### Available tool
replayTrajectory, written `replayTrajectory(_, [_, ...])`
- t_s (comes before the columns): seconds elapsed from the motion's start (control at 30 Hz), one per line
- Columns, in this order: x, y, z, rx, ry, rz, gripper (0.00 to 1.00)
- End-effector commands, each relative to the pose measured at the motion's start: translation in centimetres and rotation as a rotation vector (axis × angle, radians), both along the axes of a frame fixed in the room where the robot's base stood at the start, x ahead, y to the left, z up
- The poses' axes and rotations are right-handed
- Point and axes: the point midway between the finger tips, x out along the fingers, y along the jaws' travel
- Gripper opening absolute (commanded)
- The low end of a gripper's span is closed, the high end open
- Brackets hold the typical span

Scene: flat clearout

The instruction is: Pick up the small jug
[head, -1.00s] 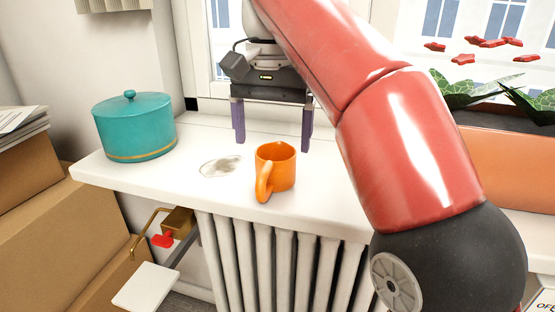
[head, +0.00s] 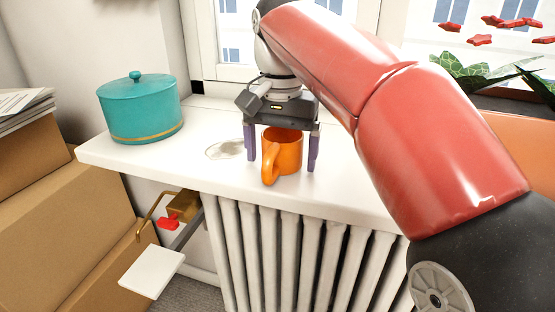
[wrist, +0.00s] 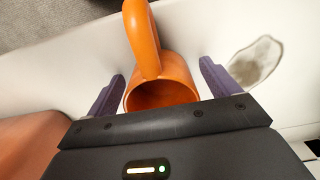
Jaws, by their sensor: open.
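The small jug (head: 288,153) is orange, with a handle towards the front left in the head view. It stands upright on the white windowsill (head: 350,190). My gripper (head: 281,160) is open, with one purple finger on each side of the jug and the palm above its rim. In the wrist view the jug (wrist: 165,85) lies between the two fingers (wrist: 160,88), with gaps visible on both sides. Its open mouth faces the palm, and the handle points away.
A teal lidded tin (head: 140,108) stands on the sill to the left. A grey stain (head: 226,149) marks the sill beside the jug. A radiator (head: 290,250) is below. Cardboard boxes (head: 60,220) stand at left, and an orange planter (head: 525,145) is at right.

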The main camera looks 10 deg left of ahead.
Motion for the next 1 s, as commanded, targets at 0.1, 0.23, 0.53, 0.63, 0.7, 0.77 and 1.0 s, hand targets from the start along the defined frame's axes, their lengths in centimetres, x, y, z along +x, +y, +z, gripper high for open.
replayTrajectory(0.1, [0.0,0.0,0.0,0.000,0.000,0.000,0.80])
replayTrajectory(0.23, [0.0,0.0,0.0,0.000,0.000,0.000,0.63])
replayTrajectory(0.53, [0.0,0.0,0.0,-0.001,0.001,0.000,0.39])
replayTrajectory(0.63, [0.0,0.0,0.0,-0.001,0.001,0.000,0.40])
replayTrajectory(0.7, [0.0,0.0,0.0,-0.001,0.001,0.000,0.40])
replayTrajectory(0.77, [0.0,0.0,0.0,-0.001,0.001,0.000,0.40])
replayTrajectory(1.0, [-0.5,-1.4,2.1,0.002,-0.002,-0.002,0.40])
